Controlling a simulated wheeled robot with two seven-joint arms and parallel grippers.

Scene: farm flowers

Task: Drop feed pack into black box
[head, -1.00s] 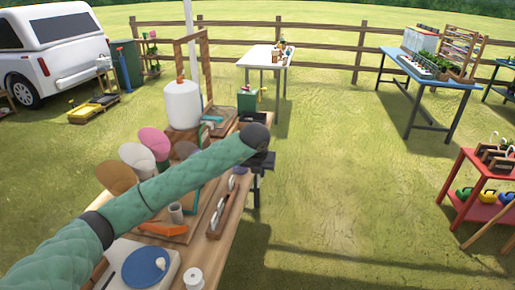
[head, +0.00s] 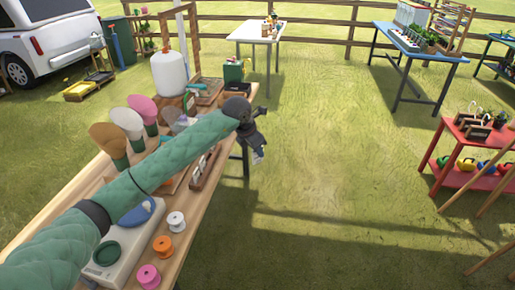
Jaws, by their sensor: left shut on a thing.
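My left arm reaches across the long wooden table, and its gripper (head: 258,150) hangs past the table's right edge, over the grass. It is shut on a small pale grey thing, probably the feed pack (head: 259,157), mostly hidden by the dark fingers. A dark box-like thing (head: 237,88) stands near the table's far right end, beyond my wrist and partly hidden by it; I cannot tell for sure that it is the black box. My right gripper is not in view.
A red shelf (head: 450,178) stands at right. The grass between is clear.

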